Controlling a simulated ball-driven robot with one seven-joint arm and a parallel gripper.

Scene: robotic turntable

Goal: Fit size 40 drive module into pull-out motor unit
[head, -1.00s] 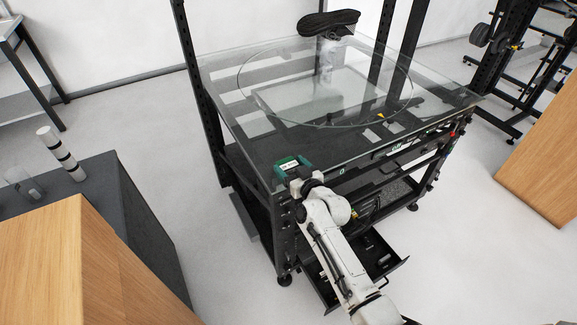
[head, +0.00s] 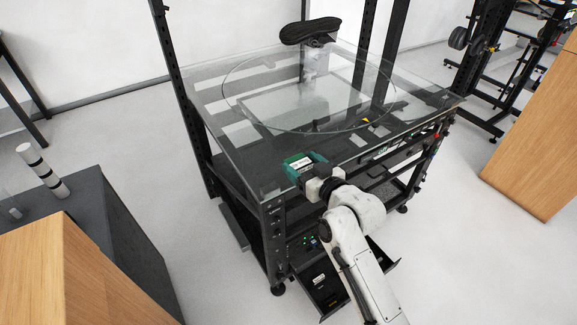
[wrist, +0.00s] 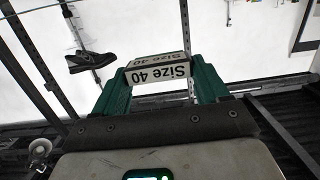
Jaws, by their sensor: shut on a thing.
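The size 40 drive module (head: 300,163) is a small block with a white label, framed by green parts, at the end of my arm. In the wrist view its "Size 40" labels (wrist: 159,72) read upside down. My gripper (head: 306,169) is shut on it and holds it by the near edge of the glass-topped turntable frame. The pull-out motor unit (head: 326,291) appears to be the dark open drawer low on the frame's near side, below the module. My arm hides part of the drawer. The module is apart from the drawer.
The glass top (head: 215,105) carries a round glass turntable with a dark shoe (head: 310,31) above it. Black posts rise from the frame. A wooden-sided cabinet (head: 80,260) stands left, another wooden block (head: 535,140) right.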

